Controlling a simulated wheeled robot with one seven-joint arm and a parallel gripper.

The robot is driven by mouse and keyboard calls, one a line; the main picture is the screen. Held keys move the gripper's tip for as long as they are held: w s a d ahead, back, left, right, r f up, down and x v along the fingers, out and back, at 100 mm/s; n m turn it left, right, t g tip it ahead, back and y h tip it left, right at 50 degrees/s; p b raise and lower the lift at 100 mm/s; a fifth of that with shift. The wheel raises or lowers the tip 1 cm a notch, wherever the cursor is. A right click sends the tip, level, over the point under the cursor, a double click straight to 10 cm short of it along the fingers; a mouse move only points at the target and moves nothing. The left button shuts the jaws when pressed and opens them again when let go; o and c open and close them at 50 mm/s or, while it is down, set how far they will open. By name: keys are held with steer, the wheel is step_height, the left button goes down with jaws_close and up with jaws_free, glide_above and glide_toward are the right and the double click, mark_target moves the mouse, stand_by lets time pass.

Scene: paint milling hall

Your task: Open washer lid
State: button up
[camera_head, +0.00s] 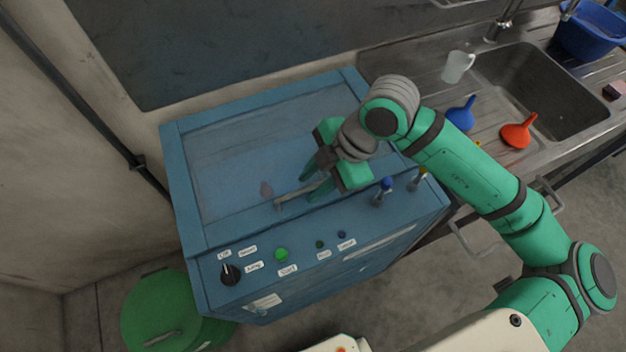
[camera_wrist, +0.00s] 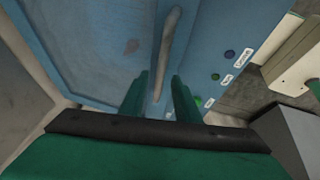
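The blue washer (camera_head: 330,270) stands against the wall in the head view. Its lid (camera_head: 235,160) lies flat on top and looks shut. A grey bar handle (camera_head: 290,199) runs along the lid's front edge; it also shows in the wrist view (camera_wrist: 168,45). My gripper (camera_head: 308,187) is over the right part of the handle, with its green fingers apart. In the wrist view my gripper (camera_wrist: 160,75) has one finger on each side of the handle's near end. I cannot tell whether either finger touches it.
A control panel with a black knob (camera_head: 230,274) and green start button (camera_head: 281,255) is on the front slope. Two small bottles, one blue-capped (camera_head: 384,190), stand right of the gripper. A sink (camera_head: 530,85) is at right; a green bin (camera_head: 165,310) is at lower left.

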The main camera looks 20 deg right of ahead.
jaws_close()
steer(key=shift+r, duration=0.1)
